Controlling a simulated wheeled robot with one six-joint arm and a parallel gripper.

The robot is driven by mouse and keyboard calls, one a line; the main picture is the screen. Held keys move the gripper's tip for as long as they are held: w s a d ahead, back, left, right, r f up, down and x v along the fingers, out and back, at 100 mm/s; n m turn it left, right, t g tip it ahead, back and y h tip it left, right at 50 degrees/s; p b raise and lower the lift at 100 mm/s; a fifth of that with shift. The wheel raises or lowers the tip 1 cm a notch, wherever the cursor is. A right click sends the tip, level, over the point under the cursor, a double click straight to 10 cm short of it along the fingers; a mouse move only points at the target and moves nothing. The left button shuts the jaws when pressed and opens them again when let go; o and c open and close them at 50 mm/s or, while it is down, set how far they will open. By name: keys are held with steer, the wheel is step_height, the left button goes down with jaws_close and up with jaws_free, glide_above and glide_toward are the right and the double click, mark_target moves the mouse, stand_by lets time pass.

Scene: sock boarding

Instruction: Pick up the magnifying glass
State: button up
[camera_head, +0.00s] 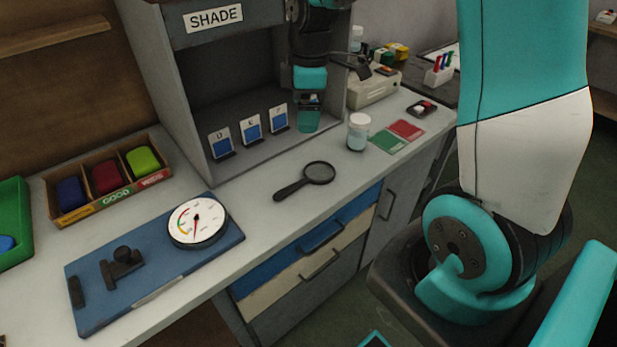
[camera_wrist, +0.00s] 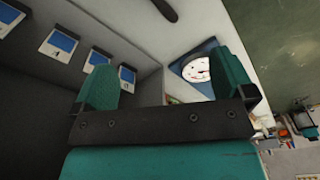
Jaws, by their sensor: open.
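The magnifying glass (camera_head: 291,188) lies flat on the light countertop, in front of the shade box. Its round lens is toward the right and its dark handle points left and toward the front. In the wrist view, a dark rounded handle end (camera_wrist: 166,10), probably its own, shows at the top edge; the lens is out of that view. My gripper (camera_head: 309,120) hangs at the right side of the shade box opening, behind and above the magnifying glass and apart from it. In the wrist view my gripper (camera_wrist: 167,82) has its two teal fingers wide apart with nothing between them.
The shade box (camera_head: 162,70) holds several blue sample cards (camera_head: 252,130). A white-lidded jar (camera_head: 358,132) and green and red cards (camera_head: 390,141) are right of the glass. A dial gauge (camera_head: 197,223) on a blue board and a sorting tray (camera_head: 110,195) are left.

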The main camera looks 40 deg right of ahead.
steer(key=n, duration=0.1)
glide_above(321, 170)
step_height(321, 170, down, 4)
steer(key=shift+g+h, duration=0.3)
steer(key=shift+h, duration=0.1)
steer(key=f, duration=0.7)
steer(key=f+p, duration=0.1)
steer(key=f, duration=0.3)
steer(key=shift+s+d+f, duration=0.1)
steer(key=shift+s+f, duration=0.05)
steer(key=shift+s, duration=0.1)
steer(key=shift+w+f+p, duration=0.15)
steer(key=shift+f+p, duration=0.4)
steer(key=shift+f, duration=2.3)
steer(key=c, duration=0.7)
steer(key=shift+r, duration=0.1)
